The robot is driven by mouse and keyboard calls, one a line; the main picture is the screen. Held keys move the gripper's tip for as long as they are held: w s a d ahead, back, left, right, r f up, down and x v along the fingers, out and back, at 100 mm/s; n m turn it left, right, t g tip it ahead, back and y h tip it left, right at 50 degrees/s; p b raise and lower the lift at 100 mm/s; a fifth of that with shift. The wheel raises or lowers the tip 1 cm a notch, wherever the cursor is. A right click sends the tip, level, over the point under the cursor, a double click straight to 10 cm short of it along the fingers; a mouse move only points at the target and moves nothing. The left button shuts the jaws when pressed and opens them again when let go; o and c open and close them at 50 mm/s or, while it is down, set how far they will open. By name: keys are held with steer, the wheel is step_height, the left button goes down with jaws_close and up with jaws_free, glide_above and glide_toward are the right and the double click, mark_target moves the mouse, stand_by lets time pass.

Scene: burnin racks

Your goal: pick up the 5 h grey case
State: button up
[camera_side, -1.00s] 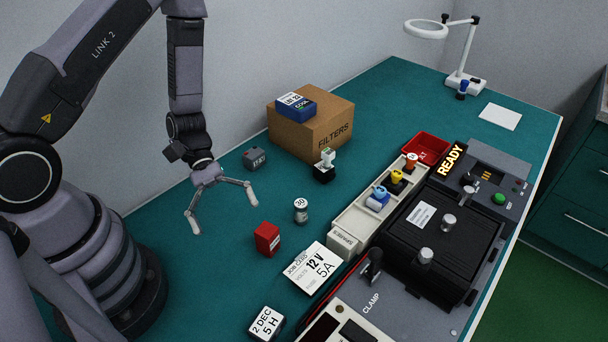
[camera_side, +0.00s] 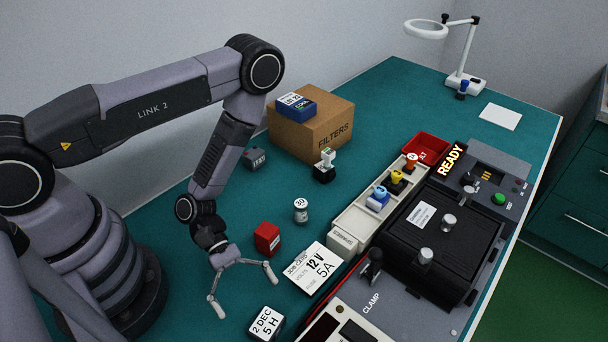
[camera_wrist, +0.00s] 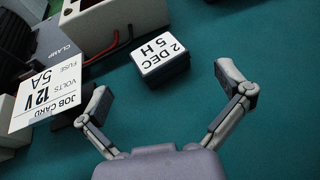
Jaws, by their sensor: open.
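The grey case (camera_side: 266,324) lies on the green bench at the front in the side view, with a white top label reading "2 DEC 5 H". In the wrist view the case (camera_wrist: 160,62) lies ahead of my fingers, a little above the middle of the picture, its label upside down and its dark side showing. My gripper (camera_side: 243,289) is open and empty, above the bench behind and left of the case. In the wrist view the open fingers (camera_wrist: 165,92) are spread wide, with the case between their lines but beyond the tips.
A job card (camera_side: 313,268) reading 12 V, 5A lies right of my gripper. A red block (camera_side: 267,238) and a small "30" canister (camera_side: 300,211) stand behind it. Bench left of the case is clear.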

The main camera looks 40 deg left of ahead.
mark_target(263, 317)
steer(key=shift+x, duration=2.7)
steer(key=shift+w, duration=0.2)
steer(key=shift+c, duration=0.3)
steer(key=c, duration=1.1)
steer(key=shift+r, duration=0.1)
steer(key=shift+c, duration=0.2)
